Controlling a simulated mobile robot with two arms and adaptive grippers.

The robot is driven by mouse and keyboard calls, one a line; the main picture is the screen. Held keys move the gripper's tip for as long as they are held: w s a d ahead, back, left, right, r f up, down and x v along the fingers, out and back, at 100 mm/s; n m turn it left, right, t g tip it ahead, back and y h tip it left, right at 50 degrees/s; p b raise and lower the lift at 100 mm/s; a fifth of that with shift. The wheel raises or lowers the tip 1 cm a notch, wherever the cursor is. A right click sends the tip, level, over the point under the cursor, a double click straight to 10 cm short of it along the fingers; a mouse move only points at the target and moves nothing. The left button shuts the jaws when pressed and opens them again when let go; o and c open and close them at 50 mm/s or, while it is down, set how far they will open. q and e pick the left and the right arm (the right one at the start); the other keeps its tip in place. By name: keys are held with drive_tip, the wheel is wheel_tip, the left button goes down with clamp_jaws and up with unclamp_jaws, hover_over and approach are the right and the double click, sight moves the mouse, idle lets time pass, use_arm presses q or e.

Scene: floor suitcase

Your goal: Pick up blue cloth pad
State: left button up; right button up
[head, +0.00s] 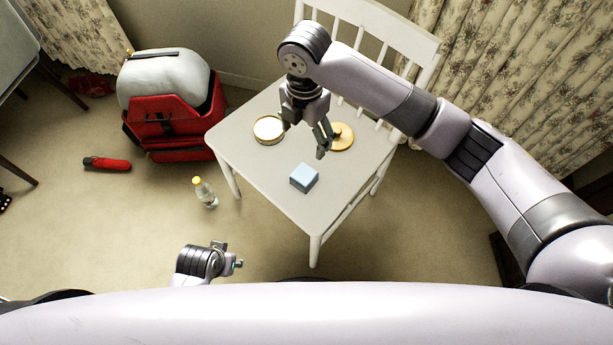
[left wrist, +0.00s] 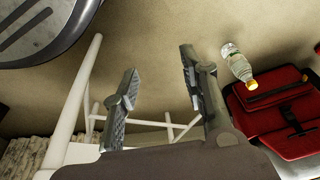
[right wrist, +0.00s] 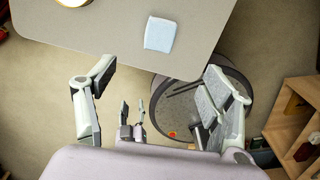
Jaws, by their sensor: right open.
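The blue cloth pad (head: 304,178) is a small pale-blue block lying on the seat of the white chair (head: 262,178), near its front. My right gripper (head: 304,138) is above the seat, behind the pad in the head view, open and empty. In the right wrist view the pad (right wrist: 160,34) lies beyond the spread fingers (right wrist: 160,68), apart from them. My left gripper (head: 236,262) is low in the head view, left of the chair. In the left wrist view its fingers (left wrist: 157,70) stand apart with nothing between them.
A round gold-rimmed tin (head: 268,129) and a round wooden lid-like disc (head: 342,137) share the seat. A bottle (head: 205,192), a red-and-black cylinder (head: 107,163) and an open red suitcase (head: 172,128) are on the floor. The chair's backrest (head: 405,38) stands behind my right arm.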

drive_tip(key=b, duration=0.3)
hover_over(304, 174)
drive_tip(key=f, duration=1.1)
drive_tip(key=shift+w+d+f, duration=0.15)
drive_tip(key=shift+w, duration=0.15)
drive_tip(key=shift+f, duration=0.65)
drive_tip(key=f, duration=0.1)
drive_tip(key=f+b, duration=0.1)
drive_tip(key=f, duration=0.1)
drive_tip(key=f+b, duration=0.1)
drive_tip(key=shift+s+f, duration=0.15)
drive_tip(key=shift+s, duration=0.15)
drive_tip(key=shift+f, duration=0.2)
use_arm(q)
wheel_tip(304, 174, up, 13)
drive_tip(key=s+t, duration=0.1)
drive_tip(key=shift+a+r, duration=0.2)
use_arm(e)
drive_tip(key=shift+c, duration=0.2)
drive_tip(key=c, duration=1.2)
drive_tip(key=shift+r, duration=0.15)
